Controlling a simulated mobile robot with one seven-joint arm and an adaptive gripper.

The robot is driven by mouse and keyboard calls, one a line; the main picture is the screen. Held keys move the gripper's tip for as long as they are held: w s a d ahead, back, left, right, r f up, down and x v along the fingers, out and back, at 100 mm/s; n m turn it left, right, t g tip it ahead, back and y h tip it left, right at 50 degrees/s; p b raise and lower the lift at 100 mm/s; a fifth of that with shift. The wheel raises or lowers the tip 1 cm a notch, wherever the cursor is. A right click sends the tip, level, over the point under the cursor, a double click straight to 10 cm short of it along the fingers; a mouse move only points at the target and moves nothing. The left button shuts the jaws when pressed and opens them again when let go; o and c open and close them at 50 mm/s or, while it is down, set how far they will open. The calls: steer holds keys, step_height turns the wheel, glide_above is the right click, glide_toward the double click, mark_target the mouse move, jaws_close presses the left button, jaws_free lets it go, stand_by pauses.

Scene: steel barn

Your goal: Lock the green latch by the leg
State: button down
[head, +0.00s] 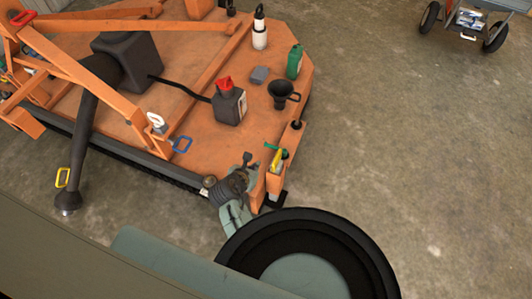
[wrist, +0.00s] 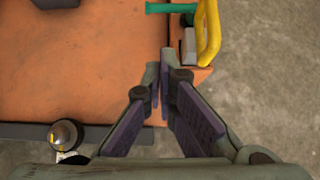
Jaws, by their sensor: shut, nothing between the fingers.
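The green latch (head: 283,153) is a short bar at the top of an orange leg (head: 273,183) at the near right corner of the orange deck. A yellow handle (head: 275,161) stands against it. In the wrist view the green latch (wrist: 170,8) lies across the top edge, left of the yellow loop handle (wrist: 212,35). My gripper (wrist: 159,65) is shut and empty, its fingertips below the green bar in the picture and left of the yellow handle. A gap shows between tips and bar. In the head view my gripper (head: 252,174) is small, partly hidden, beside the leg.
The orange deck (head: 195,125) carries a dark jug with a red cap (head: 229,103), a black funnel (head: 283,94), a green bottle (head: 294,61) and a white bottle (head: 260,28).

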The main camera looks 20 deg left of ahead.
steer(key=shift+w+r+x, duration=0.25)
steer(key=shift+x, duration=1.95)
steer(key=shift+w+r+x, duration=0.25)
steer(key=shift+x, duration=1.9)
steer(key=shift+w+r+x, duration=0.25)
steer(key=shift+r+x, duration=0.05)
steer(key=shift+x, duration=1.9)
steer(key=shift+a, duration=0.1)
